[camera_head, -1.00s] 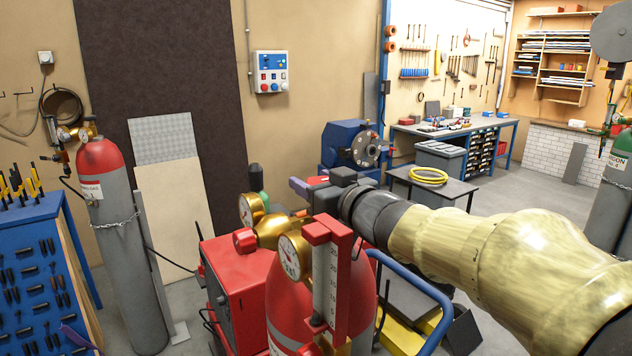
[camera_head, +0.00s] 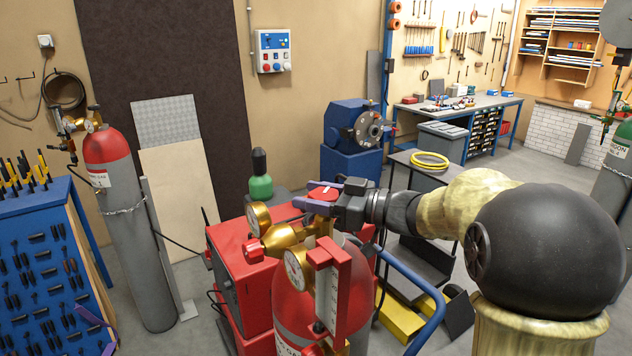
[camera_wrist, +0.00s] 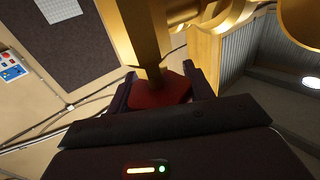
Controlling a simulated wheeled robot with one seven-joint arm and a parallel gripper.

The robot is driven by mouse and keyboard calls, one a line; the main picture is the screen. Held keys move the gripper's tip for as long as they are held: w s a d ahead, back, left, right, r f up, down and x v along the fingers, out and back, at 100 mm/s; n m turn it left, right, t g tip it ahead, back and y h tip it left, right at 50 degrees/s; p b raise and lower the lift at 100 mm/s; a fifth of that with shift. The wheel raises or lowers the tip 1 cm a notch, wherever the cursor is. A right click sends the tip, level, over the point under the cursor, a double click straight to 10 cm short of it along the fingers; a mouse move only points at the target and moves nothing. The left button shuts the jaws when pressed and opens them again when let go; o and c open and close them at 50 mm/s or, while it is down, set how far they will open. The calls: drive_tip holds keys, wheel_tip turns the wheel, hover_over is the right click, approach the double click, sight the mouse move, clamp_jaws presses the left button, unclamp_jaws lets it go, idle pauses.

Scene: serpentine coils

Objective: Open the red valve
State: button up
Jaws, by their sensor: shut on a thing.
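The red valve (camera_head: 325,194) is a flat red handle on top of the brass regulator (camera_head: 284,236), which is fixed to the red-topped cylinder (camera_head: 287,323) in front of me. My gripper (camera_head: 318,194) reaches in from the right, with one purple finger on each side of the handle. In the wrist view the red valve (camera_wrist: 162,92) sits between my gripper's dark fingers (camera_wrist: 161,82), below a brass stem. My gripper is shut on it. Part of the handle is hidden by the fingers.
Two gauges (camera_head: 258,219) and a red-framed flow tube (camera_head: 328,290) stand close to the valve. A red machine (camera_head: 240,270) is behind to the left, and a blue rail (camera_head: 420,290) to the right.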

drive_tip(key=n+g+p, duration=0.1)
drive_tip(key=n+g, duration=0.1)
drive_tip(key=g, duration=0.1)
drive_tip(key=n+g+y+p, duration=0.1)
drive_tip(key=g, duration=0.1)
drive_tip(key=shift+s+r+n+g, duration=0.15)
drive_tip(key=shift+s+n+g, duration=0.05)
drive_tip(key=shift+n+g, duration=0.2)
drive_tip(key=n+g, duration=0.1)
drive_tip(key=g, duration=0.1)
drive_tip(key=n+g+p, duration=0.1)
drive_tip(key=n+g, duration=0.1)
drive_tip(key=n+g+h+p, duration=0.1)
drive_tip(key=g, duration=0.1)
drive_tip(key=shift+s+g, duration=0.4)
drive_tip(key=shift+s+d+n+g+h+p, duration=0.15)
drive_tip(key=shift+n+g+h+p, duration=0.5)
drive_tip(key=shift+n+g, duration=0.5)
drive_tip(key=shift+s+d+n+g+h+p, duration=0.1)
drive_tip(key=shift+n+g+h+p, duration=0.25)
drive_tip(key=shift+n+g+h, duration=0.75)
drive_tip(key=shift+s+d+n+g+h, duration=0.1)
drive_tip(key=shift+n+g+h, duration=0.7)
drive_tip(key=shift+g+h, duration=0.2)
drive_tip(key=shift+s+d+n+g+h, duration=0.1)
drive_tip(key=shift+n+g+h, duration=0.7)
drive_tip(key=shift+g, duration=0.25)
drive_tip(key=o, duration=1)
